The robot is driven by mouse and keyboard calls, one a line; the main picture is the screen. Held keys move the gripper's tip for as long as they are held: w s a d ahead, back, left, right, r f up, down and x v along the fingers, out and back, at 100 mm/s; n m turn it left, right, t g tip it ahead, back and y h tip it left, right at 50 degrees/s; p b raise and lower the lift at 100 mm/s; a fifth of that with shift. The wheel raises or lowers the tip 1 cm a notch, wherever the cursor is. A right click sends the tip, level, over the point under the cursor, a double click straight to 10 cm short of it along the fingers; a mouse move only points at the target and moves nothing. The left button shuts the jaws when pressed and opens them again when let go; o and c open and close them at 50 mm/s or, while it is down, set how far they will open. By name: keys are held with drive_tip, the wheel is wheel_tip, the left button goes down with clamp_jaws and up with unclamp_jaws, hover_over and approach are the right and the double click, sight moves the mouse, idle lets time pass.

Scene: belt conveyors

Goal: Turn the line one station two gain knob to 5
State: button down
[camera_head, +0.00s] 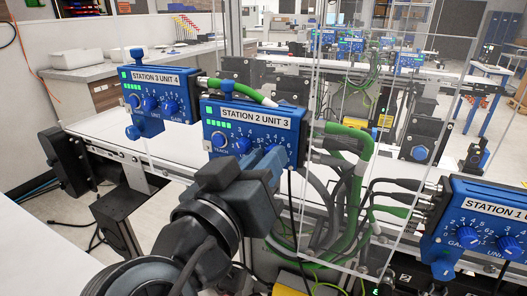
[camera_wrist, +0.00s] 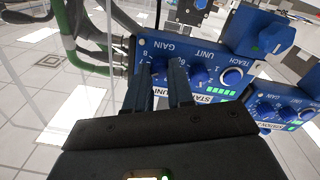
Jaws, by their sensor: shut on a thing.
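The blue control box labelled STATION 2 UNIT 3 (camera_head: 210,112) stands on the line in the middle of the head view. I cannot read the knob's pointer.
The STATION 3 UNIT 4 box (camera_head: 153,78) stands behind to the left, and a STATION 1 box (camera_head: 478,225) at the right. Green hoses (camera_head: 352,150) and grey cables run close to the right of the middle box. Clear panels stand nearby.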

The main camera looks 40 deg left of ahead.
drive_tip(key=n+p, duration=0.3)
drive_tip(key=n, duration=0.2)
drive_tip(key=shift+n, duration=0.3)
idle(0.4)
drive_tip(key=c, duration=1)
unclamp_jaws()
drive_tip(key=shift+s, duration=0.1)
drive_tip(key=b+v, duration=0.1)
drive_tip(key=v, duration=0.6)
drive_tip(key=shift+s+d+f+b, duration=0.1)
drive_tip(key=shift+s+b, duration=0.2)
